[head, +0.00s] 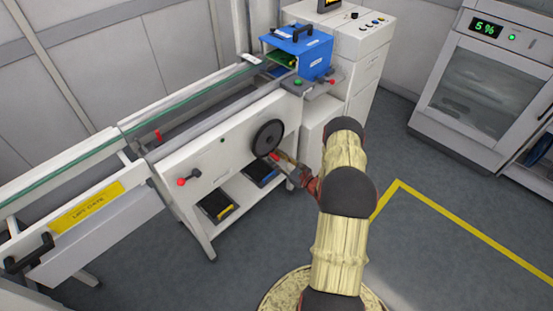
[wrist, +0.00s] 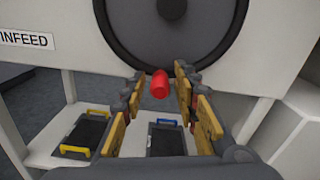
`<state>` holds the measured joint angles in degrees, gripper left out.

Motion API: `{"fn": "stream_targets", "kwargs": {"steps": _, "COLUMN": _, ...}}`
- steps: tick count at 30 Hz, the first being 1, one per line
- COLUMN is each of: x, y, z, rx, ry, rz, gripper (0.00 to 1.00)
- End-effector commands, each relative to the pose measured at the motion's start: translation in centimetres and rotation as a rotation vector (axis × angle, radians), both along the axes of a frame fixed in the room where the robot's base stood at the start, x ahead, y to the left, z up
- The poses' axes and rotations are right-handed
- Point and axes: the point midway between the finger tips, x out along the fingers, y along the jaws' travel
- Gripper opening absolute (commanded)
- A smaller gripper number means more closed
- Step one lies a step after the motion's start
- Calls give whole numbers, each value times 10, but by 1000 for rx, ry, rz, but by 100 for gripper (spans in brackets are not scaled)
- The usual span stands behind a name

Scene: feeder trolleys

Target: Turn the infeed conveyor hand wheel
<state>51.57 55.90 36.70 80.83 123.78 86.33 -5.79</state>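The hand wheel (head: 268,138) is a dark disc on the white front panel of the infeed conveyor. In the wrist view the wheel (wrist: 205,48) fills the upper middle, with a grey hub at its centre. A red handle knob (wrist: 159,84) sticks out at its lower rim; it also shows red in the head view (head: 275,155). My gripper (wrist: 158,95) is open in front of the wheel's lower rim. The knob appears between its yellow fingers, nearer the left one, with gaps on both sides. I cannot tell how deep the knob sits between them.
An INFEED label (wrist: 25,40) is left of the wheel. Trays with yellow (wrist: 85,134) and blue handles (wrist: 167,139) lie on the shelf below. A red-knobbed lever (head: 189,177) sticks out to the left. A blue box (head: 300,48) stands above. The floor to the right is clear.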

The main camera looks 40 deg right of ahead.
Motion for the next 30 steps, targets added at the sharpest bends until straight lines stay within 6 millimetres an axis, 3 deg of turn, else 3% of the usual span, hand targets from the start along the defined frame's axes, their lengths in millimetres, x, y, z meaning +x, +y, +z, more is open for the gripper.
{"fn": "stream_targets", "kwargs": {"steps": 15, "x": 0, "y": 0, "z": 0, "rx": 0, "ry": 0, "rz": 0, "gripper": 0}}
{"fn": "stream_targets", "kwargs": {"steps": 30, "x": 0, "y": 0, "z": 0, "rx": 0, "ry": 0, "rz": 0, "gripper": 0}}
